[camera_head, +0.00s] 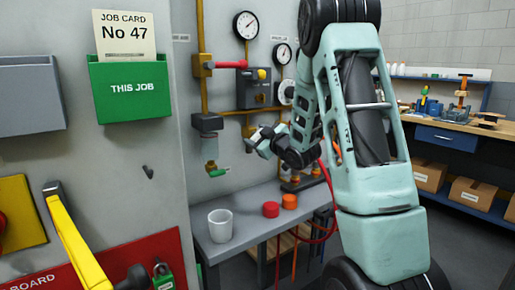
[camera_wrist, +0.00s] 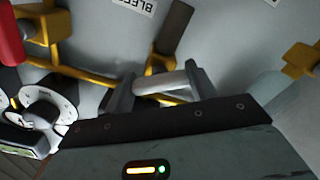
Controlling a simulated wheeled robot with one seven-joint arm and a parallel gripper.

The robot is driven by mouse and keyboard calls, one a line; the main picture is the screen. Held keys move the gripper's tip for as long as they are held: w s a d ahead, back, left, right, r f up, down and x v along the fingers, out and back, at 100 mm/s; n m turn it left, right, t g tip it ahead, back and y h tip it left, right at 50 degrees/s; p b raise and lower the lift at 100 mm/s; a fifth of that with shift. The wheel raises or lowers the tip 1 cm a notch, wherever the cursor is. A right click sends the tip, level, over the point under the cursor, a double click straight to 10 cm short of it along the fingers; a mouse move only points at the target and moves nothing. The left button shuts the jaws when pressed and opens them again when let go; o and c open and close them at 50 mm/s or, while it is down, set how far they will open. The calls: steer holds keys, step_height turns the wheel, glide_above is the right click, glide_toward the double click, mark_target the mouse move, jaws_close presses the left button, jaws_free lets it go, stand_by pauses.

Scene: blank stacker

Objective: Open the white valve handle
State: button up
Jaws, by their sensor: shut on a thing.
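My gripper (camera_head: 262,141) reaches to the pipework on the back wall in the head view. In the wrist view my gripper (camera_wrist: 158,84) has one finger at each end of a short white handle (camera_wrist: 168,83), and it is shut on it. The handle lies nearly crosswise in the picture, in front of a yellow pipe fitting and below a dark grey stub. In the head view I cannot make out the handle behind my gripper.
A grey bench (camera_head: 240,240) below holds a white cup (camera_head: 220,226) and red and orange caps. A white round dial (camera_wrist: 50,108) is left in the wrist view.

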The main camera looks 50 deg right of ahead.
steer(key=n+b, duration=0.4)
steer(key=b, duration=0.1)
steer(key=n+b, duration=0.2)
steer(key=b, duration=0.1)
steer(key=shift+f, duration=0.35)
steer(key=n+b, duration=0.3)
steer(key=b, duration=0.1)
steer(key=shift+r+n+b, duration=0.15)
steer(key=shift+n+b, duration=0.7)
steer(key=shift+n, duration=0.15)
steer(key=shift+r, duration=0.1)
steer(key=o, duration=1)
steer(key=p+v, duration=0.1)
steer(key=v, duration=1.6)
steer(key=shift+s, duration=0.25)
